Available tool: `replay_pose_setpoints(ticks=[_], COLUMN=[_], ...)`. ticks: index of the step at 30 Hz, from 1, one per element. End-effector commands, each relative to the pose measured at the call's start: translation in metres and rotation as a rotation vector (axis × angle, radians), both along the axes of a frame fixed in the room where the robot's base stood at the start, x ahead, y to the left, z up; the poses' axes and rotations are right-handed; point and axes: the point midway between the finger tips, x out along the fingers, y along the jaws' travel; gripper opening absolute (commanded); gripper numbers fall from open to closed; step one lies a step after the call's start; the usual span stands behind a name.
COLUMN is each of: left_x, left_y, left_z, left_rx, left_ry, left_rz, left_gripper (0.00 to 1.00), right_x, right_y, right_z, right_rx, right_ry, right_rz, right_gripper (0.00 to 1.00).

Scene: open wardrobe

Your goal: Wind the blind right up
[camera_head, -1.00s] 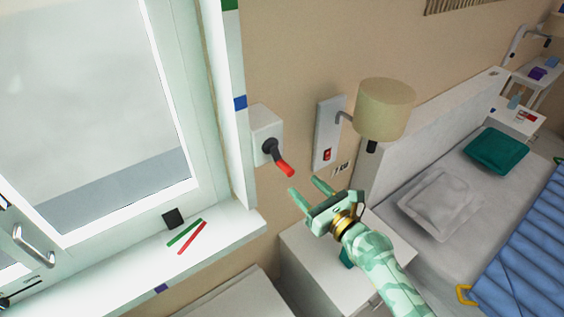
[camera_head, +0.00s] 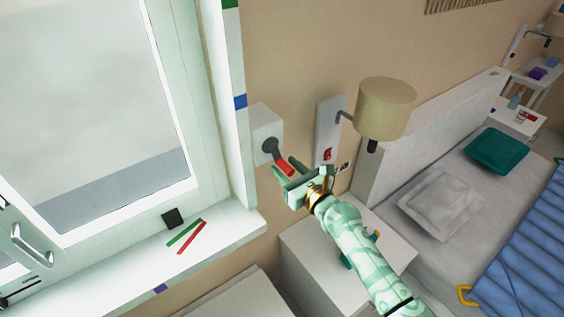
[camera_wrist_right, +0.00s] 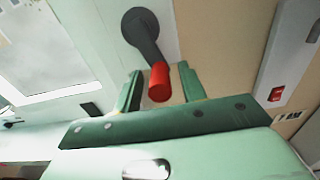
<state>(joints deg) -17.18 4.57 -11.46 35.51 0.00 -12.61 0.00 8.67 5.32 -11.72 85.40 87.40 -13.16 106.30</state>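The blind's crank has a dark grey arm (camera_head: 271,149) and a red handle (camera_head: 284,168), and sits on a white box (camera_head: 264,124) on the wall right of the window. The handle points down and to the right. My right gripper (camera_head: 285,167) is at the handle. In the right wrist view the red handle (camera_wrist_right: 160,82) lies between the two open green fingers (camera_wrist_right: 158,88), with a gap visible on each side. My left gripper is not in view. No blind cloth shows over the visible window pane (camera_head: 90,90).
A wall lamp (camera_head: 385,107) and a plate with a red switch (camera_head: 328,154) are right of the crank. A bedside cabinet (camera_head: 310,250) stands below my right arm. The window sill (camera_head: 130,260) holds a dark block (camera_head: 173,218) and red and green strips.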

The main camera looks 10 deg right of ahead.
Motion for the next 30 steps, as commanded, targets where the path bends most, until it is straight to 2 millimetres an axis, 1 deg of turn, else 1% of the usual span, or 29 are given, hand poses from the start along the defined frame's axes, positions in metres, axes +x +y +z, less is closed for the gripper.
replay_pose_setpoints(ticks=[1, 3, 17, 25, 30], left_x=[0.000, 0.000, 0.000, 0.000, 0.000], left_y=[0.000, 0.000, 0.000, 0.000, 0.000], left_z=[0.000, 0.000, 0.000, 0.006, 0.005], left_rx=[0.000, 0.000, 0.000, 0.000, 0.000], left_ry=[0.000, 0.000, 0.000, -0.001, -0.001], left_rz=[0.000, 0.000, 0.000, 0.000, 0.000], left_gripper=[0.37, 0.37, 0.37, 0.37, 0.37], right_x=[0.000, 0.000, 0.000, 0.007, 0.007], right_y=[0.000, 0.000, -0.001, -0.017, -0.019], right_z=[0.000, 0.000, 0.001, 0.010, 0.010], right_rx=[0.000, 0.000, -0.001, -0.001, 0.000], right_ry=[0.000, 0.000, 0.000, -0.003, -0.001], right_rz=[0.000, 0.000, 0.000, -0.003, -0.003], right_gripper=[0.31, 0.19, 0.19, 0.19, 0.19])
